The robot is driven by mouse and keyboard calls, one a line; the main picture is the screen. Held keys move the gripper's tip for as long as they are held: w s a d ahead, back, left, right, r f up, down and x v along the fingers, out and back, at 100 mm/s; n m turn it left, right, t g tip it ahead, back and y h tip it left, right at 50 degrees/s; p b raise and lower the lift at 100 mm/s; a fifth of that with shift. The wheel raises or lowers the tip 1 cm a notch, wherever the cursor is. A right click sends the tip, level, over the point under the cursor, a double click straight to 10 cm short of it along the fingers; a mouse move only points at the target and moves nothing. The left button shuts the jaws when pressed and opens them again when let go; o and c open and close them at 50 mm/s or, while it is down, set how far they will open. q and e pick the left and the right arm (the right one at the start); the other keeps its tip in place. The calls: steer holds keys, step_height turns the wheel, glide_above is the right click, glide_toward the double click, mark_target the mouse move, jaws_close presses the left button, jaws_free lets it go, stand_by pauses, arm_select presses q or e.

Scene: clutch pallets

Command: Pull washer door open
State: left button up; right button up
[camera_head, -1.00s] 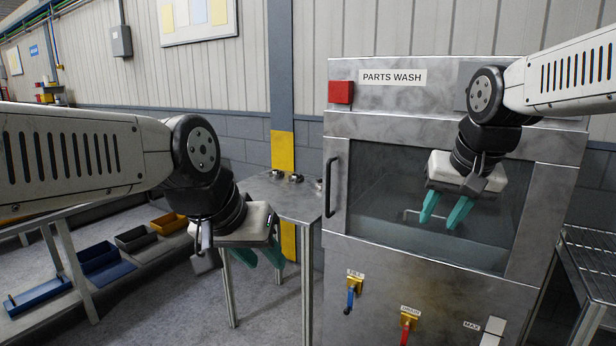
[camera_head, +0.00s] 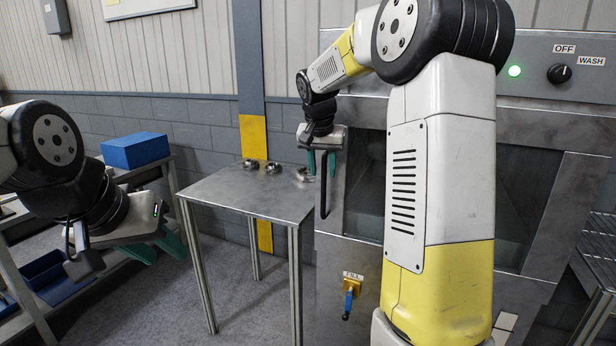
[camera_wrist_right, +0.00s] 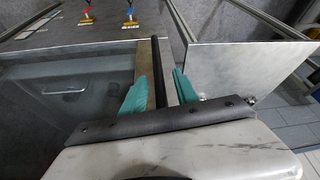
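The washer door (camera_head: 558,215) is a grey metal frame around a dark window and looks closed in the head view. Its black vertical handle (camera_head: 323,195) is at the door's left side. My right gripper (camera_head: 321,165) is at the upper part of the handle, one teal finger on each side. My left gripper (camera_head: 157,247) is open and empty, left of the small table. My right arm hides much of the door.
A metal table (camera_head: 240,192) with several small metal parts stands left of the washer. The FILL valve (camera_head: 348,296) is below the door.

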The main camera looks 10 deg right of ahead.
steer(key=shift+x, duration=1.75)
steer(key=shift+d, duration=0.1)
steer(key=shift+c, duration=0.3)
jaws_close()
